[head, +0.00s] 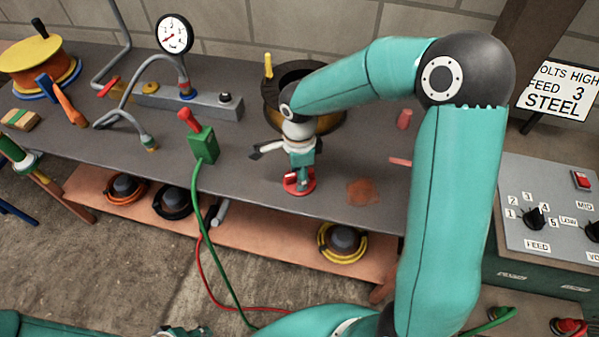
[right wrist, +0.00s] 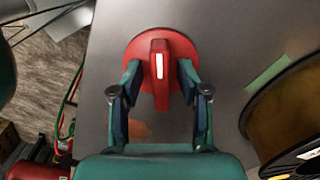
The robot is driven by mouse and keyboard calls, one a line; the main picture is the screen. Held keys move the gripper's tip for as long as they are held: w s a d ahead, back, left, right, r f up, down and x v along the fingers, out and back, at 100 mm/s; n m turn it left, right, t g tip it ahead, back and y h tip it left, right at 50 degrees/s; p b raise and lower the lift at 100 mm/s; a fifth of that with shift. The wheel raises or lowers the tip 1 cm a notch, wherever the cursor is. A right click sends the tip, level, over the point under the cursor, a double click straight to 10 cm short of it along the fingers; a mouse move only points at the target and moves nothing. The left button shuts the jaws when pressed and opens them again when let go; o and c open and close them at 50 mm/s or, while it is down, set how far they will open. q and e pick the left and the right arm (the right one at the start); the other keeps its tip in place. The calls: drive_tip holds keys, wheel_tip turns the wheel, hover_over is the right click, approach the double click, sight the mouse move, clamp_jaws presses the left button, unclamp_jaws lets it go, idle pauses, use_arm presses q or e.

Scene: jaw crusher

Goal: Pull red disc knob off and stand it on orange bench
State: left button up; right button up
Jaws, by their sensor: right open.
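The red disc knob (head: 304,187) lies flat against the grey tabletop near its front edge. In the right wrist view the red disc knob (right wrist: 148,43) shows a raised red bar with a white stripe. My right gripper (head: 298,176) points down over it; in the right wrist view its open fingers (right wrist: 159,78) stand on either side of the bar, with slight gaps. A salmon-orange low bench (head: 272,243) runs below the grey table's front. A part of what seems to be my left gripper (head: 182,331) shows at the bottom edge, mostly cut off.
The grey table (head: 240,180) also holds a green box with a red lever (head: 202,146), a gauge (head: 174,34) and a dark round pot (head: 272,98) behind my arm. Coiled cables, one yellow (head: 341,243), lie on the low bench. A control panel (head: 550,200) stands at right.

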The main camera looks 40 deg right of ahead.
wheel_tip(320, 180, up, 12)
idle(0.6)
idle(0.4)
